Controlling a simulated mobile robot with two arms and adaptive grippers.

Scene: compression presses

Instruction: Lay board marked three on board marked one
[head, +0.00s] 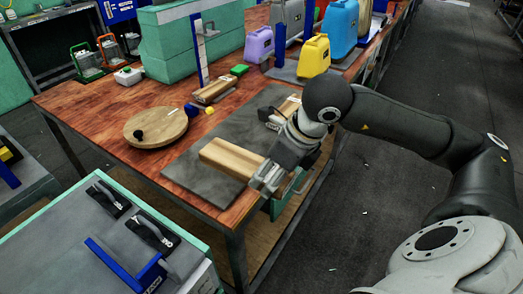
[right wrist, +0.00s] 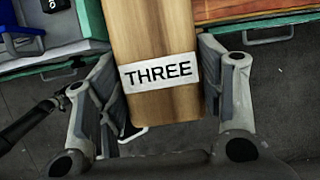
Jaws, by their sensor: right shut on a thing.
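The board marked three (right wrist: 158,45) is a wooden block with a white THREE label, between my right gripper's fingers in the right wrist view. In the head view this board (head: 228,156) extends left from my right gripper (head: 268,177), over the near part of a dark grey mat. My right gripper is shut on the board's end. Whether the board touches the mat is unclear. Another wooden board (head: 289,106) lies farther back, partly behind my right arm. A third one (head: 212,91) lies by a blue upright. No ONE label is readable. My left gripper is out of view.
The dark grey mat (head: 205,180) lies at the front edge of the red-brown table (head: 105,120). A round wooden disc (head: 160,134) with a black knob is left of it. Coloured cases, including a yellow one (head: 314,56), stand behind.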

